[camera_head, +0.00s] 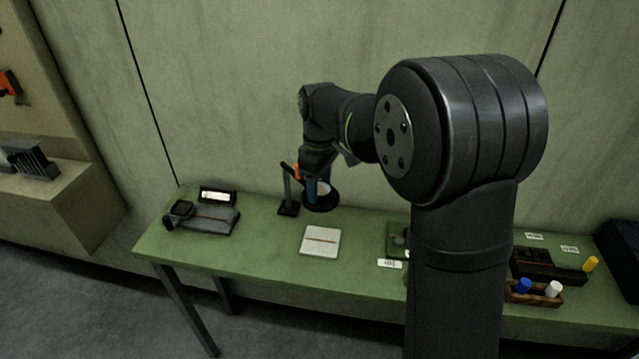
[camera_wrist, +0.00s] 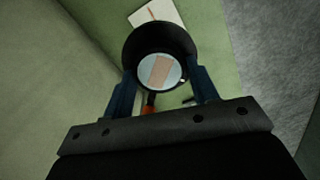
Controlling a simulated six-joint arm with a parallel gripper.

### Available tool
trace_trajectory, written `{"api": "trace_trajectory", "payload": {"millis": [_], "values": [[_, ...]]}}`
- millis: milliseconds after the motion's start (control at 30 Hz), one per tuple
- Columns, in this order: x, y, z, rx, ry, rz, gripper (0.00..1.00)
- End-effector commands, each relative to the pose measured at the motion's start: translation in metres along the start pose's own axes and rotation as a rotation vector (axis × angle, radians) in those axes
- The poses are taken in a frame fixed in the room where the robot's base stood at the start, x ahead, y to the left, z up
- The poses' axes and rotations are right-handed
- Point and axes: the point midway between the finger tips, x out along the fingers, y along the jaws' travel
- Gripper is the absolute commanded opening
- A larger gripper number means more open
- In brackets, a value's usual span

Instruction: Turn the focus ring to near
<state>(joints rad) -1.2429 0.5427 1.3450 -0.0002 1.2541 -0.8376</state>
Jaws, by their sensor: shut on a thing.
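A black focus ring (camera_wrist: 160,32) around a round lens (camera_wrist: 148,72) fills the middle of the wrist view. A pale disc with a brownish band shows in the lens. In the head view the ring (camera_head: 320,205) hangs over the green bench beside a thin dark stand (camera_head: 288,207). My gripper (camera_wrist: 165,76) points down with its two blue fingers on opposite sides of the ring, shut on it; it also shows in the head view (camera_head: 319,190). A small orange part (camera_wrist: 150,103) shows between the fingers. No near or far marking is readable.
A white card (camera_head: 320,241) with a reddish line lies on the green bench (camera_head: 270,258) in front of the stand. A dark device (camera_head: 207,219) sits at left. A wooden rack (camera_head: 534,294) with coloured pegs is at right. The wall is close behind.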

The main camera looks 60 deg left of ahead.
Motion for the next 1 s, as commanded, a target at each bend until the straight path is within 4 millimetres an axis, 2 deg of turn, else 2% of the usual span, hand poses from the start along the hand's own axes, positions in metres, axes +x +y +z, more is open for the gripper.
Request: {"api": "trace_trajectory", "payload": {"millis": [467, 500, 600, 867, 1000], "values": [[-0.0004, 0.0000, -0.0003, -0.013, 0.001, 0.001, 0.31], [-0.0004, 0.0001, -0.0003, -0.013, 0.001, 0.001, 0.59], [-0.0003, 0.0000, -0.0002, -0.013, 0.001, 0.000, 0.75], [-0.0006, 0.0000, -0.0001, -0.013, 0.001, 0.000, 0.75], [-0.0098, 0.0003, -0.0003, -0.013, 0.001, 0.001, 0.75]]}}
